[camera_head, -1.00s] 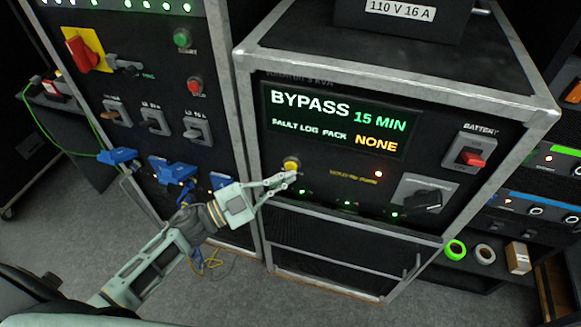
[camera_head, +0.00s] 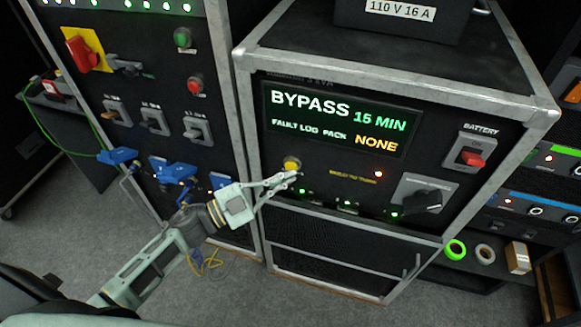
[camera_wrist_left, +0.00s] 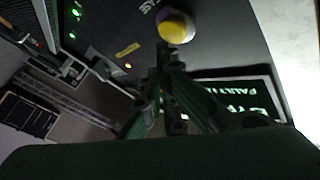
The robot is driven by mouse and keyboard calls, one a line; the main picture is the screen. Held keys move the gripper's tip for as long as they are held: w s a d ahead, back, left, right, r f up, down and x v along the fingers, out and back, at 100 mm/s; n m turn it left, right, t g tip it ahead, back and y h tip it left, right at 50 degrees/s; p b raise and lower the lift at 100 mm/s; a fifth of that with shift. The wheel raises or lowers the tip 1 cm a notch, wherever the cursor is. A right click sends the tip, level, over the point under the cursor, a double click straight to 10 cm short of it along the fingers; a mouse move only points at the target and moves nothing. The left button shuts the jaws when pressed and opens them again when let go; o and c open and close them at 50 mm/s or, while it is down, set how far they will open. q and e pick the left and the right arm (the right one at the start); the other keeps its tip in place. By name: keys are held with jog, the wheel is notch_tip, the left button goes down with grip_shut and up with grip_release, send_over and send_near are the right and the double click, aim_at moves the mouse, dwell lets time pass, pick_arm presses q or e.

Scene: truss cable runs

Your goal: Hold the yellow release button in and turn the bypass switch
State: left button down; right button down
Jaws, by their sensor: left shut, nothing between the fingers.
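The yellow release button (camera_head: 291,164) is on the front panel of the unit, below the display. My left gripper (camera_head: 296,175) is shut and empty, its fingertips just below and right of the button. In the left wrist view the yellow button (camera_wrist_left: 176,27) sits just beyond the shut fingertips (camera_wrist_left: 168,52); I cannot tell whether they touch it. The bypass switch (camera_head: 422,200) is a black rotary handle on a grey plate at the panel's lower right, with nothing on it. My right gripper is not in view.
The display (camera_head: 338,122) reads BYPASS 15 MIN and FAULT LOG PACK NONE. A red battery switch (camera_head: 470,158) is at the panel's upper right. Blue connectors (camera_head: 172,172) hang on the left cabinet near my left arm. Green tape (camera_head: 455,249) lies on a right shelf.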

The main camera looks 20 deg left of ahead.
pick_arm(q)
jog(key=shift+w, duration=0.15)
jog(key=shift+w, duration=0.3)
jog(key=shift+w, duration=0.5)
dwell(0.9)
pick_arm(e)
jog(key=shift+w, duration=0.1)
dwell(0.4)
